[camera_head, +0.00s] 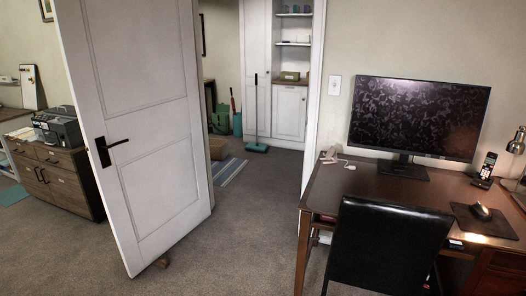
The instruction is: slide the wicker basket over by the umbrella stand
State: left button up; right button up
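Neither of my grippers is in view. I see nothing that I can clearly identify as the wicker basket. A small tan, box-like thing (217,149) on the floor beyond the doorway is partly hidden by the open door, and I cannot tell whether it is wicker. A teal upright container (238,124) with a red thing above it stands farther back in that room. It is too small to tell whether it is the umbrella stand.
A white door (150,130) stands open at left centre, with a brown wedge-like thing (162,262) at its foot. A striped rug (229,170) and a teal-headed broom (256,147) are beyond the doorway. A desk (330,185) and black chair (385,245) fill the right. Carpet between is clear.

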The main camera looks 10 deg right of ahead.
aim_at(218, 147)
jog(key=i+u, duration=0.15)
jog(key=i, duration=1)
jog(key=i+u, duration=0.2)
jog(key=i, duration=0.95)
jog(key=i+l+z, duration=0.15)
jog(key=i+z, duration=0.3)
jog(key=i, duration=0.2)
jog(key=i+z, duration=0.45)
jog(key=i, duration=0.15)
jog(key=i+j+z, duration=0.45)
jog(key=i, duration=0.15)
jog(key=i+l, duration=0.1)
jog(key=i, duration=1.1)
jog(key=i+l+u, duration=0.1)
jog(key=i, duration=0.5)
jog(key=i+l, duration=0.15)
jog(key=i, duration=0.45)
jog(key=i+j+u, duration=0.2)
jog(key=i+u, duration=0.75)
jog(key=i, duration=0.15)
jog(key=i+l+u, duration=0.15)
jog(key=i+u, duration=0.3)
jog(key=i, duration=0.1)
